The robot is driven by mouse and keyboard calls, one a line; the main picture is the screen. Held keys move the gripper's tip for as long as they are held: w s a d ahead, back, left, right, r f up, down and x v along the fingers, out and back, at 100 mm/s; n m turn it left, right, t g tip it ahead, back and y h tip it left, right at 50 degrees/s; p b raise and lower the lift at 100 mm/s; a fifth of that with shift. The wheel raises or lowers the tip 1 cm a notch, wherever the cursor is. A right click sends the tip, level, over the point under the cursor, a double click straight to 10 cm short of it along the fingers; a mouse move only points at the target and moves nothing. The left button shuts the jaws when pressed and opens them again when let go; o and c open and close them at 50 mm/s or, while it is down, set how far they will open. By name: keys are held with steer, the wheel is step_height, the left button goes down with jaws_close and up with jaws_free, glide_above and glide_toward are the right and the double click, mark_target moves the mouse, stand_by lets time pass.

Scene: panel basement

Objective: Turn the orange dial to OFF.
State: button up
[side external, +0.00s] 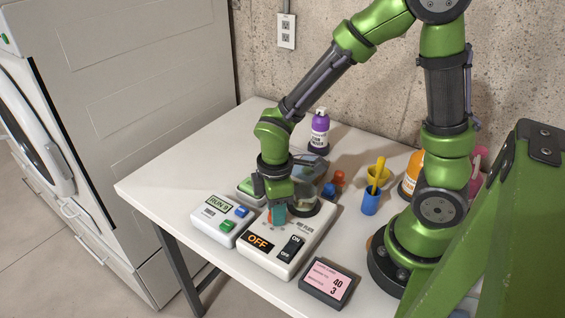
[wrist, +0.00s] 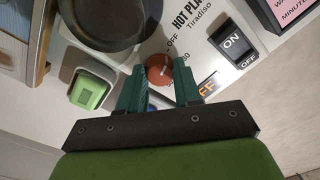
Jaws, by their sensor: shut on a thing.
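The orange dial (wrist: 159,70) sits on the white hot plate unit (side external: 264,260). In the wrist view my gripper (wrist: 160,76) has its green fingers on either side of the dial, shut on it. In the side view the dial is mostly hidden by my gripper (side external: 277,212). The small OFF label (wrist: 172,46) is printed beside the dial in the wrist view. The dial's pointer direction is hard to make out. An orange display (side external: 259,242) on the unit reads OFF.
A black ON/OFF rocker switch (side external: 291,249) is on the same unit, near a dark round plate (wrist: 104,22). A white box with a RUN 9 screen (side external: 219,203) stands left. A dark timer (side external: 326,283) stands front right. A blue cup (side external: 370,201) is behind right.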

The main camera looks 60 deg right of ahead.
stand_by(0.5)
steer(key=o, duration=1)
steer(key=shift+o, duration=0.2)
step_height(320, 180, up, 17)
steer(key=s+d+r+m+t+y, duration=0.2)
steer(key=s+d+m+t, duration=0.2)
steer(key=m, duration=0.9)
steer(key=t, duration=0.3)
steer(key=shift+s+r+m, duration=0.3)
steer(key=shift+s+r, duration=0.05)
steer(key=shift+s, duration=0.05)
